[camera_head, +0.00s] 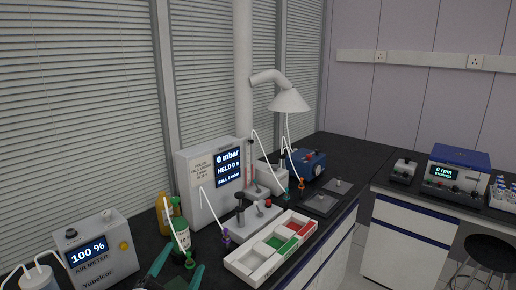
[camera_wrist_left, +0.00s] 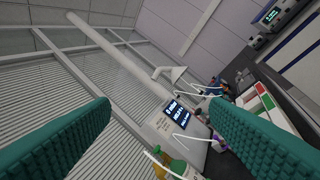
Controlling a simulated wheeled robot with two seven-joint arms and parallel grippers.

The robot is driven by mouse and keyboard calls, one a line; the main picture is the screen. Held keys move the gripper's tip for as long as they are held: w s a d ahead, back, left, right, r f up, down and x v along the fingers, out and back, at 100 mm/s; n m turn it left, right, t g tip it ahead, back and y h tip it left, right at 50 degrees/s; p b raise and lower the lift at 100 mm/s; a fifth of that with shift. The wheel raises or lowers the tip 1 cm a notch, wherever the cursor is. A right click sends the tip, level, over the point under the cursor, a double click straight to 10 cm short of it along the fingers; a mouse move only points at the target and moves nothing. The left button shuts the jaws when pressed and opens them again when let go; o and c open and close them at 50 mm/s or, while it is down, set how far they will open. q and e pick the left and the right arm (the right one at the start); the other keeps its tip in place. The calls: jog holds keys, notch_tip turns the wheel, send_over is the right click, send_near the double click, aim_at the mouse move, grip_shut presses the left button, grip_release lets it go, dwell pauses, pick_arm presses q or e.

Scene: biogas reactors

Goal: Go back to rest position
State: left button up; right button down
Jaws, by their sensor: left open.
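My left gripper (camera_head: 176,266) shows at the bottom of the head view, with its two teal fingers apart. In the left wrist view the same teal fingers (camera_wrist_left: 160,125) stand wide apart with nothing between them. In the head view the gripper is in front of a bottle with a green cap (camera_head: 190,262) and left of a white tray (camera_head: 238,265) with green and red compartments. My right gripper does not show in either view.
A grey pressure unit (camera_head: 200,210) reading 0 mbar stands behind the tray. An air meter (camera_head: 104,262) reading 100 % stands at the left. A blue device (camera_head: 308,163) sits further back. A centrifuge (camera_head: 458,172) and stool (camera_head: 488,252) are at the right.

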pick_arm(q)
jog(key=s+a+f+n+g+y, duration=0.45)
jog(key=f+n+y, duration=0.2)
jog(key=f, duration=0.35)
jog(key=s+f+n+g+h, duration=0.1)
jog(key=s+f+n+g, duration=0.1)
jog(key=s+f+g, duration=0.65)
jog(key=s+f+n+g, duration=0.35)
jog(key=s+f, duration=0.25)
jog(key=s, duration=0.6)
notch_tip(320, 180, down, 28)
jog(key=s+g, duration=0.2)
jog(key=s, duration=0.1)
jog(key=s+a+f+m, duration=0.1)
jog(key=s+a+f, duration=0.2)
jog(key=s+f, duration=1.1)
jog(key=shift+s+a+f+g, duration=0.3)
jog(key=shift+s+g, duration=0.15)
jog(key=shift+s, duration=0.15)
